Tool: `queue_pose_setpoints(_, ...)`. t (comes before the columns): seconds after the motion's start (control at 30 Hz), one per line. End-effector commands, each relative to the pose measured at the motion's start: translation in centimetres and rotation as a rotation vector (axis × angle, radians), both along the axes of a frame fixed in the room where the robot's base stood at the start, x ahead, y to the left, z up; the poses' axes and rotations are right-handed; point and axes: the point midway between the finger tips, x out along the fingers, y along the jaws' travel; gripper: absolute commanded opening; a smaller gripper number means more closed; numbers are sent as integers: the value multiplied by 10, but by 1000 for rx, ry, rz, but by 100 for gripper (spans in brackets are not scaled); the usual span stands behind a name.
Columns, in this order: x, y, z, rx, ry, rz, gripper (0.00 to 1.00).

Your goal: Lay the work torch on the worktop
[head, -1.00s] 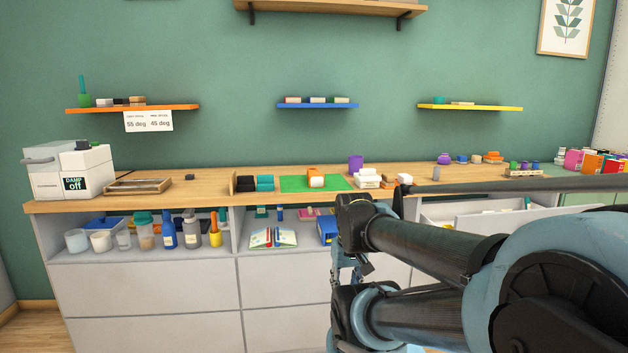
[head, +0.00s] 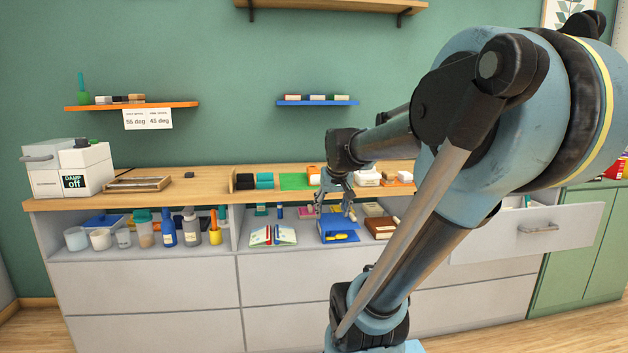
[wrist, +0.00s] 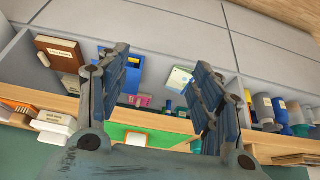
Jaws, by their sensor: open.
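I cannot tell any thing apart as the work torch in these views. The wooden worktop (head: 215,185) runs along the wall on top of a grey cabinet, and it shows as a band in the wrist view (wrist: 165,121). My gripper (head: 335,207) is open, with its fingers pointing down in front of the worktop's front edge, before the open shelf bay. In the wrist view my gripper (wrist: 160,70) has its two fingers spread apart with nothing held between them. A blue box (head: 338,226) with a small yellow piece on its front sits in the bay below the fingers.
An open booklet (head: 272,236) and a brown book (head: 381,227) flank the blue box. A green mat (head: 295,182) lies on the worktop. A white machine (head: 70,170) stands at the left end. A drawer (head: 525,236) stands open at right. Several bottles fill the left bay.

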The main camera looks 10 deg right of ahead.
Motion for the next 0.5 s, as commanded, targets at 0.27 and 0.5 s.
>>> queue_pose_setpoints(0.27,127,-1,73,3,-158,-4,60)
queue_pose_setpoints(0.5,217,-2,116,5,-272,-9,60)
